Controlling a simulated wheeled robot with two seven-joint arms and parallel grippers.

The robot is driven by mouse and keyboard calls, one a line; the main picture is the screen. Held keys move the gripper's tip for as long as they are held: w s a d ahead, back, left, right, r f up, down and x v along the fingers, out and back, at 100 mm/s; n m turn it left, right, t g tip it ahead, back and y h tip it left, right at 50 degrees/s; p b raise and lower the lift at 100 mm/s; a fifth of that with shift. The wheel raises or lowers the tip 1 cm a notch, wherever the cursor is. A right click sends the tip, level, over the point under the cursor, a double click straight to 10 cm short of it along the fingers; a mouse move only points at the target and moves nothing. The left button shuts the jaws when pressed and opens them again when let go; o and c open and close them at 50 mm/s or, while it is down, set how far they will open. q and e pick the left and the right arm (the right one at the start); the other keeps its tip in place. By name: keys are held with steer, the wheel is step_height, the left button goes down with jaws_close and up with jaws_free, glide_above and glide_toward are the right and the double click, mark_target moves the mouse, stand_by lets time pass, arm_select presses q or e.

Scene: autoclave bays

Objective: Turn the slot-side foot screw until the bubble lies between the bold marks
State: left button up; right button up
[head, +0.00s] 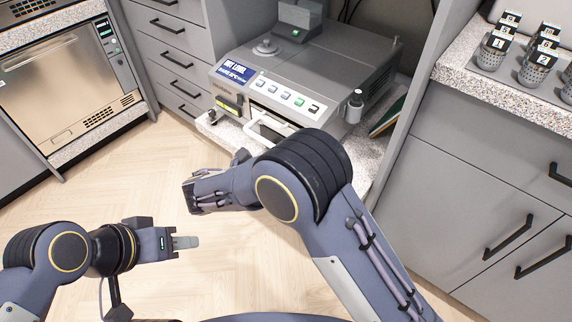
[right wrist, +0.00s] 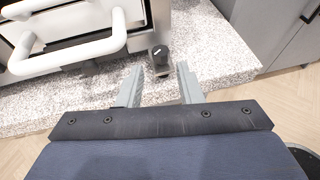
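The grey bench autoclave (head: 325,62) stands on a speckled worktop. A small yellow-green level window (head: 228,104) is on its front left; its bubble and marks are too small to read. A dark knob (head: 212,116), perhaps a foot screw, shows below the window. In the right wrist view a black foot screw (right wrist: 159,55) with a pale mark stands right of the white door handle (right wrist: 85,50). My right gripper (right wrist: 160,78) is open, its fingers short of the screw and apart from it. My left gripper (head: 185,242) is over the floor, seen side-on.
The speckled worktop (right wrist: 215,45) ends at the right, near a grey cabinet. Baskets (head: 490,52) with numbered tags stand on the right counter. A steel oven (head: 70,75) is at the left. The floor (head: 120,175) between is clear. My right arm hides part of the autoclave's front.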

steer(key=shift+s+a+r, duration=0.15)
steer(key=shift+s+a, duration=0.1)
steer(key=shift+s, duration=0.05)
